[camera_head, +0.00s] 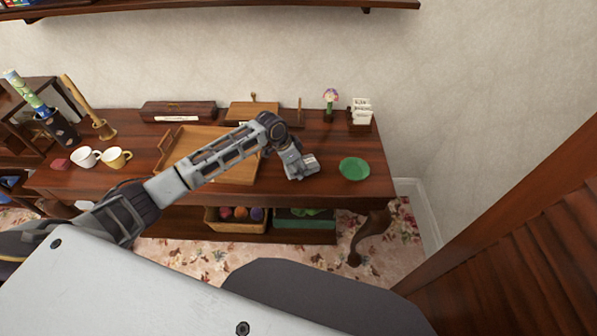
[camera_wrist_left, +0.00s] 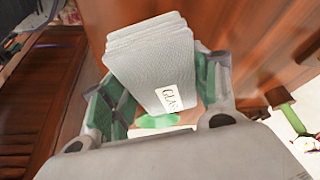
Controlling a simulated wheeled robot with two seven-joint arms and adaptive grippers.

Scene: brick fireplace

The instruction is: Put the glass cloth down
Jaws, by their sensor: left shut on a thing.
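The glass cloth (camera_wrist_left: 155,65) is a folded pale grey-white stack with a small label starting "GLA". In the left wrist view it stands between the green-padded fingers of my left gripper (camera_wrist_left: 160,100), which is shut on it. In the head view my left gripper (camera_head: 303,168) is over the right part of the wooden sideboard (camera_head: 330,192), between the wooden tray and a green dish. The cloth is hard to tell from the gripper there. How far it is above the top is unclear. My right gripper is not in view.
The green round dish (camera_head: 354,168) lies right of the gripper. The wooden tray (camera_head: 210,175) is left, partly behind my arm. A flower vase (camera_head: 330,108) and a card holder (camera_head: 361,114) stand at the back. Cups (camera_head: 117,159) stand far left. Some bare top surrounds the dish.

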